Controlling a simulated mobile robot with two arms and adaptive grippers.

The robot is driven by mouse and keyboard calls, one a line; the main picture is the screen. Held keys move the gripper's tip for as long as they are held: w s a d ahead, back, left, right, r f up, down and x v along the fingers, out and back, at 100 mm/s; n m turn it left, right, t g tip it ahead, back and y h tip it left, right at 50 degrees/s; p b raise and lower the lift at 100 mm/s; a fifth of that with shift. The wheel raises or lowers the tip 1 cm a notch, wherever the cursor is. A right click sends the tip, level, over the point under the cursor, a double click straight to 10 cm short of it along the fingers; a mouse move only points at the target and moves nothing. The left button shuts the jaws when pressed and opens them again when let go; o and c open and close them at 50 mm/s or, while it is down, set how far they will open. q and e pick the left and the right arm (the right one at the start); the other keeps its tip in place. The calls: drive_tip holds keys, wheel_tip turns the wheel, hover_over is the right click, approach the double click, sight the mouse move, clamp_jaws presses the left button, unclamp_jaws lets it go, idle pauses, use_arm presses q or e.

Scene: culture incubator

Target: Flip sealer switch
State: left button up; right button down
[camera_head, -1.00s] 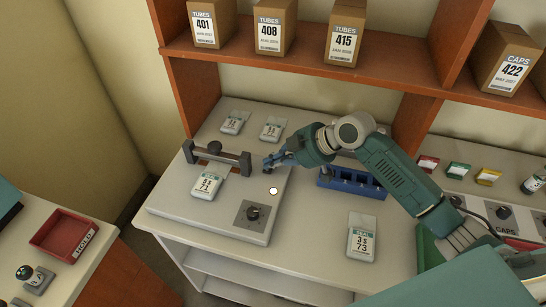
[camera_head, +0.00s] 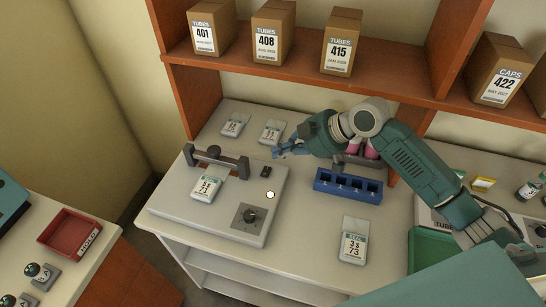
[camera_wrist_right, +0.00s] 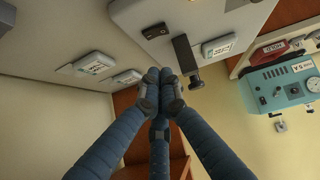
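The sealer (camera_head: 170,209) is a flat grey machine on the bench, with a dark bar (camera_head: 228,165), a dial (camera_head: 250,216) and a pale, bright round lamp (camera_head: 270,195). A small black switch (camera_head: 265,171) sits on its top near the bar's right end; the wrist view shows it too (camera_wrist_right: 155,30). A labelled pouch (camera_head: 206,188) lies at the bar. My right gripper (camera_head: 280,152) is just behind and right of the switch, apart from it. In the wrist view its fingertips (camera_wrist_right: 160,82) are together with nothing between them. My left gripper is out of view.
A blue rack (camera_head: 348,186) stands right of the sealer, with pink-topped items behind it partly hidden by my arm. Two pouches (camera_head: 235,125) (camera_head: 272,132) lie behind the sealer and another (camera_head: 353,240) at the front. A shelf with boxes (camera_head: 273,30) is above.

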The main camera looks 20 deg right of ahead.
drive_tip(key=b+v, duration=0.1)
drive_tip(key=v, duration=0.5)
drive_tip(key=shift+w, duration=0.4)
drive_tip(key=shift+d+r, duration=0.15)
drive_tip(key=shift+d, duration=0.05)
